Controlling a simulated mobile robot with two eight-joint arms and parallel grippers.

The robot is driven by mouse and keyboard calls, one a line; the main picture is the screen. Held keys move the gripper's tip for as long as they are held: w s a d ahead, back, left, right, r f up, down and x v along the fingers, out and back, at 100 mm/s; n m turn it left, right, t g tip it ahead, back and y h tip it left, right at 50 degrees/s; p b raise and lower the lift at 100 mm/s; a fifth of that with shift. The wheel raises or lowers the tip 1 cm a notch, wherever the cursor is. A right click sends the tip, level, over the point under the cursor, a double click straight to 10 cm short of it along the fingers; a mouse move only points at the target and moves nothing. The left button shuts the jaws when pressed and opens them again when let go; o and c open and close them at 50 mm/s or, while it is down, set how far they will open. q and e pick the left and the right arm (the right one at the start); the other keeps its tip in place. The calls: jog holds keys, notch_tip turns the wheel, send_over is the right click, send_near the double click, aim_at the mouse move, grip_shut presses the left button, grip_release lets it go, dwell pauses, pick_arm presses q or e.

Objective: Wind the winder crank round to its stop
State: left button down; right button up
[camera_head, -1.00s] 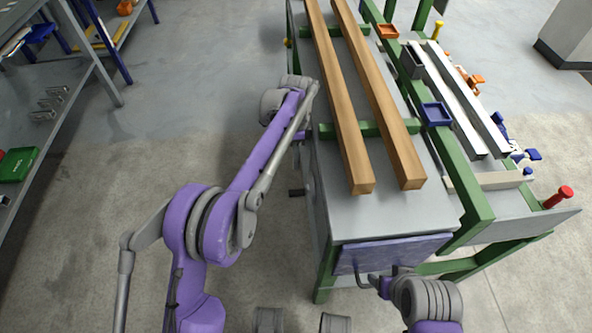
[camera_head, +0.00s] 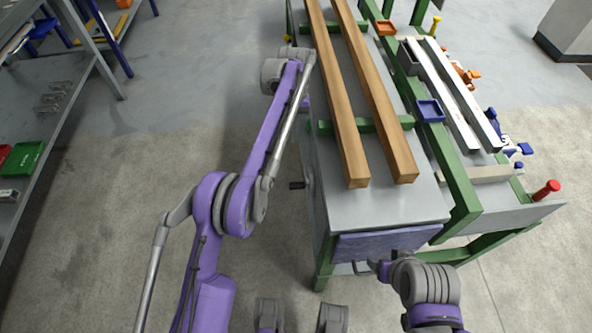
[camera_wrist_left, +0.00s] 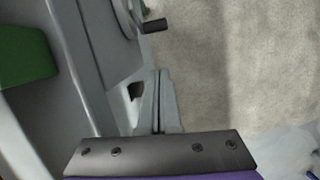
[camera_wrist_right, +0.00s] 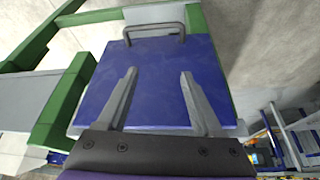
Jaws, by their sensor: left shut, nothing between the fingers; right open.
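The winder crank shows its dark handle (camera_head: 297,185) on the left side of the runout table, low beside the table leg. In the left wrist view the crank's grey disc (camera_wrist_left: 126,14) and dark grip (camera_wrist_left: 154,26) are near the top, the disc partly cut off. My left gripper (camera_wrist_left: 158,73) is shut and empty, apart from the grip and below it in that picture, beside the table's side. In the head view its fingers are mostly hidden behind the wrist. My right gripper (camera_wrist_right: 159,73) is open and empty in front of the blue panel (camera_wrist_right: 155,85) at the table's end.
Two wooden beams (camera_head: 345,110) lie along the table top, overhanging little. The blue panel has a grey bar handle (camera_wrist_right: 155,28). A shelf with a green bin (camera_head: 22,157) stands at left. The floor between shelf and table is clear.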

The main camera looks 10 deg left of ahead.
pick_arm(q)
jog(key=n, duration=0.1)
jog(key=b, duration=0.2)
send_near(298, 184)
jog(key=w+a+f, duration=0.1)
jog(key=w+f, duration=0.2)
jog(key=f, duration=0.3)
jog(key=s, duration=0.2)
jog(key=s+f, duration=0.1)
jog(key=shift+d+b, duration=0.25)
jog(key=shift+b, duration=0.05)
jog(key=shift+s+f+b, duration=0.4)
jog(key=shift+f, duration=0.25)
